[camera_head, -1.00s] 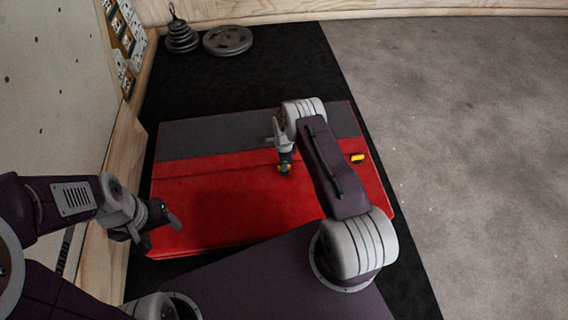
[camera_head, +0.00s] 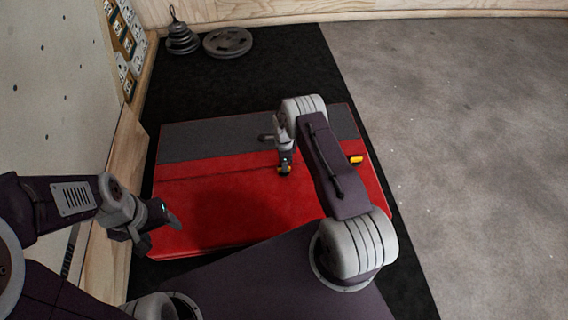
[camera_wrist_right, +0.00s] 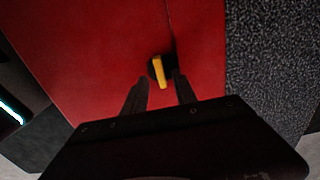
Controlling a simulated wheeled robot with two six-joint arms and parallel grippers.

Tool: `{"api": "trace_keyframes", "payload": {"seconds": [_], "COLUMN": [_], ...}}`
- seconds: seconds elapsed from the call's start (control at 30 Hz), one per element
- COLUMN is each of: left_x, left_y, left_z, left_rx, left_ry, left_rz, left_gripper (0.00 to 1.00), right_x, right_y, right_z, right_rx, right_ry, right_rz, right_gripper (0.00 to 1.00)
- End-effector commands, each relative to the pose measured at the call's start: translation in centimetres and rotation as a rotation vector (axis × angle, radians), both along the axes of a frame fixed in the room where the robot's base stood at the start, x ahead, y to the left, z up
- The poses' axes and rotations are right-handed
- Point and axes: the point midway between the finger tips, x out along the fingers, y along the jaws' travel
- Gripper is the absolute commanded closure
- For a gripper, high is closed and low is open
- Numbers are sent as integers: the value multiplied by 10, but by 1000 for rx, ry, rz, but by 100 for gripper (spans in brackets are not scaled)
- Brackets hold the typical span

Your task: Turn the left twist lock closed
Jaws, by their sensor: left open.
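The left twist lock (camera_head: 284,171) is a small yellow handle on a dark base on the red mat (camera_head: 230,205). My right gripper (camera_head: 285,160) hangs over it in the head view and partly hides it. In the right wrist view the yellow handle (camera_wrist_right: 159,71) lies just ahead of the gap between the two dark fingers (camera_wrist_right: 160,87). The fingers are apart, with nothing between them. A second twist lock (camera_head: 355,160), with a yellow handle, sits to the right beyond my right arm. My left gripper (camera_head: 162,234) is open and empty by the mat's left edge.
A grey band (camera_head: 205,137) crosses the mat's far side. Weight plates (camera_head: 228,42) lie at the back of the black floor mat (camera_head: 270,75). A climbing wall (camera_head: 50,80) stands close on the left. The grey floor (camera_head: 470,150) on the right is clear.

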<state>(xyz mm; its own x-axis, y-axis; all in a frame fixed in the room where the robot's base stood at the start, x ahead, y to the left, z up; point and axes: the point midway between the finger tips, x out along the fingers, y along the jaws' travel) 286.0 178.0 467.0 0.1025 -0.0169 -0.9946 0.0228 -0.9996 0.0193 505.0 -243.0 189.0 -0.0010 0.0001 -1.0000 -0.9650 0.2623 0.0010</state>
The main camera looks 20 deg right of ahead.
Motion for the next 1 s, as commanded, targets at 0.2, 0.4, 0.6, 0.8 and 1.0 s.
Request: {"api": "trace_keyframes", "payload": {"seconds": [0.2, 0.4, 0.6, 0.8, 1.0], "left_x": [0, 0, 0, 0, 0], "left_y": [0, 0, 0, 0, 0], "left_z": [38, 43, 42, 42, 42], "left_rx": [0, 0, 0, 0, 0], "left_ry": [0, 0, 0, 0, 0], "left_rz": [0, 0, 0, 0, 0], "left_gripper": [37, 37, 37, 37, 37], "right_x": [0, 0, 0, 0, 0], "right_y": [0, 0, 0, 0, 0], "right_z": [54, 64, 63, 63, 63], "right_rx": [0, 0, 0, 0, 0], "right_ry": [0, 1, 1, 1, 1], "right_rz": [-1, -1, -1, -1, -1], "right_gripper": [66, 66, 66, 66, 66]}}
